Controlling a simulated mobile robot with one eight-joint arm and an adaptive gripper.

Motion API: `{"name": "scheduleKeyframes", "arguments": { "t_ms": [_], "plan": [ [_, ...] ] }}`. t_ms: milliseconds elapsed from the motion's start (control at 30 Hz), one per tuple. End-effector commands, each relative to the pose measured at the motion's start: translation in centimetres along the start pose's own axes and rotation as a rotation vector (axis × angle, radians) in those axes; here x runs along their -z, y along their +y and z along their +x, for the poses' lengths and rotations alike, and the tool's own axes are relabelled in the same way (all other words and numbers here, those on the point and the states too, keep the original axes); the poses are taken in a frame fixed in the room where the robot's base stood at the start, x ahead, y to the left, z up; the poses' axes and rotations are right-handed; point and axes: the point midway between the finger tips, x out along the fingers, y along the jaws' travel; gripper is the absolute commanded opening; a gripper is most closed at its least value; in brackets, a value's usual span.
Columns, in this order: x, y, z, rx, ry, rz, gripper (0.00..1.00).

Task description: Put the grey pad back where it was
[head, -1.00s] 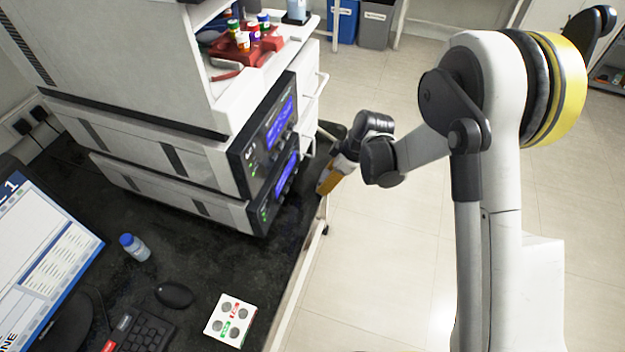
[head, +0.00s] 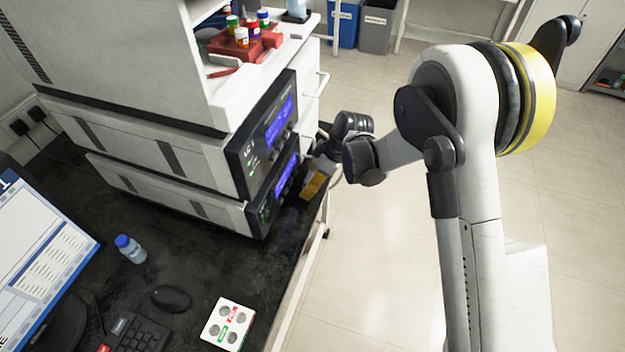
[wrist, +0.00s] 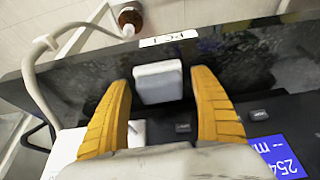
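The grey pad (wrist: 158,82) shows in the wrist view as a small pale block with rounded edges, near the edge of the dark bench. My gripper (wrist: 160,88) is open, with one yellow-orange finger on each side of the pad. Narrow gaps show between the pad and both fingers. I cannot tell how far the fingertips are from the bench surface. In the head view my gripper (head: 315,186) is by the front right corner of the stacked instruments, over the bench edge; the pad is not seen there.
The instrument stack (head: 272,165) with blue displays stands close to my gripper. A white label (wrist: 168,38) is on the bench edge. A blue-capped bottle (head: 131,249), a mouse (head: 171,299) and a white tray (head: 228,324) are on the nearer bench. Open floor lies right.

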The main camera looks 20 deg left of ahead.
Motion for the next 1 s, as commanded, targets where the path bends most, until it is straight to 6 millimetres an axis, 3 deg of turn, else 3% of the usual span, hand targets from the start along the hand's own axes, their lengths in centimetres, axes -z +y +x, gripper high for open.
{"name": "scheduleKeyframes", "arguments": {
  "t_ms": [267,700,1000],
  "plan": [
    [0.2,0.0,-0.6,0.000,0.000,0.000,0.74],
    [0.2,0.0,-9.6,0.001,0.000,0.001,0.74],
    [0.1,0.0,-12.3,0.000,0.000,0.001,0.74]
  ]
}}
